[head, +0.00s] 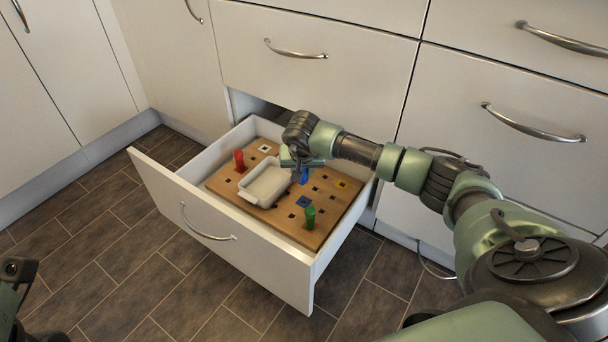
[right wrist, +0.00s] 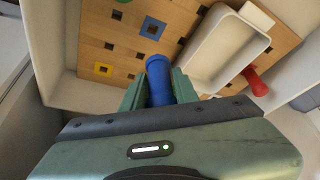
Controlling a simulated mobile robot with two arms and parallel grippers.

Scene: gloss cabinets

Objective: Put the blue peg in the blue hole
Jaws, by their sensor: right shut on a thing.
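My right gripper (head: 301,160) is shut on the blue peg (right wrist: 158,80), above the wooden board (head: 275,222) in the open drawer. The peg also shows under the gripper in the head view (head: 304,176). The blue hole (head: 303,201) is a dark square with a blue border on the board. In the right wrist view the blue hole (right wrist: 152,28) lies beyond the peg's end, apart from it in the picture. The peg's height above the board is hard to tell. Only dark parts of my left arm show at the lower left; its gripper is not visible.
A white dish (head: 266,184) sits on the board beside the gripper. A red peg (head: 239,160) stands behind it to the left and a green peg (head: 309,217) near the front. A yellow-bordered hole (head: 342,184) is at right. Drawer walls (head: 222,211) surround the board.

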